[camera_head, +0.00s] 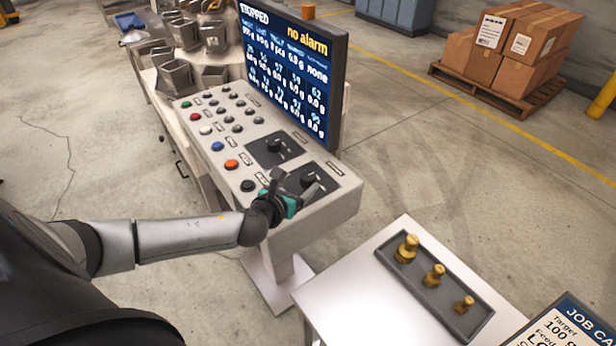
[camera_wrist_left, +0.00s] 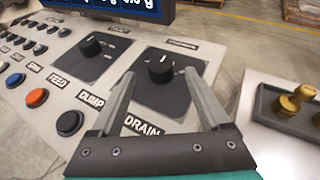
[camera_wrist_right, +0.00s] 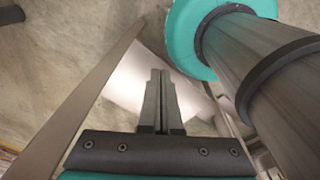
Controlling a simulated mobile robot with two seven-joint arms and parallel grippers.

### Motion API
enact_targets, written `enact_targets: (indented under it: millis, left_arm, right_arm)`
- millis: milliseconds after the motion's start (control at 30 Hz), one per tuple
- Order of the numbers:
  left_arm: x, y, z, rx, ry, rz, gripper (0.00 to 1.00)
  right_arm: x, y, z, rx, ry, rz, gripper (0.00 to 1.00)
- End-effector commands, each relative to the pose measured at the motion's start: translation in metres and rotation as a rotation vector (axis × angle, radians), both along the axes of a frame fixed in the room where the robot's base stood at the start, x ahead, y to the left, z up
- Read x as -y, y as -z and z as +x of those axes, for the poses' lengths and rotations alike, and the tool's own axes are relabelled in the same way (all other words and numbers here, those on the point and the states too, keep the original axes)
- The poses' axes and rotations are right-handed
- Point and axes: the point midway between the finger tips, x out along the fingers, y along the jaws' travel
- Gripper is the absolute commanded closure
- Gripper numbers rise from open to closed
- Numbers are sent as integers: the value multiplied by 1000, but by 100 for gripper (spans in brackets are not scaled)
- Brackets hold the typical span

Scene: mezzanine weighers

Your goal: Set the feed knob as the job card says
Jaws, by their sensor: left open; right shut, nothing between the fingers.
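The control panel (camera_head: 335,205) carries two black knobs on dark square plates: the farther knob (camera_head: 275,145) and the nearer knob (camera_head: 308,178). Their small labels are too blurred to read. My left gripper (camera_head: 297,182) is open over the nearer knob; in the left wrist view this knob (camera_wrist_left: 160,68) shows between the fingertips, its white mark pointing roughly up. I cannot tell whether they touch it. The farther knob (camera_wrist_left: 90,47) is left of the fingers. The job card (camera_head: 566,332) is cut off; "Target 100 g" and "Feed LO" show. My right gripper (camera_wrist_right: 160,78) is shut and empty.
A screen (camera_head: 295,65) reading "STOPPED" and "no alarm" stands behind the panel. Several buttons (camera_head: 231,164) lie left of the knobs. A tray (camera_head: 400,270) with brass weights sits on the table (camera_head: 370,310). Boxes (camera_head: 520,45) on a pallet stand farther back.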

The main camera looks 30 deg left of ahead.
Motion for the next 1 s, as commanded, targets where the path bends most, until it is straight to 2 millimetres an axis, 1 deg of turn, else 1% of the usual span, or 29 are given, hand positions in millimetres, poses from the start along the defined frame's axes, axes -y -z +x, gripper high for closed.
enact_targets:
  millis: [33, 200, 400, 600, 900, 1000]
  left_arm:
    - [-1, 3, 8, 2, -3, -1, 21]
    - [-3, 13, 30, 1, -2, -1, 21]
    - [-6, 21, 49, 1, -1, 0, 21]
    - [-7, 24, 57, 0, 0, -1, 21]
    - [-7, 24, 58, -1, 1, -1, 21]
    - [-7, 24, 58, -1, 1, -1, 32]
  right_arm:
    - [0, 2, 0, -1, 0, 0, 100]
    - [0, 6, 0, -1, 1, 0, 100]
    - [0, 11, 0, 0, 1, 0, 100]
    - [0, 12, 0, 0, 1, 0, 100]
    - [0, 12, 0, 0, 1, 0, 100]
    - [0, 12, 0, 0, 1, 0, 100]
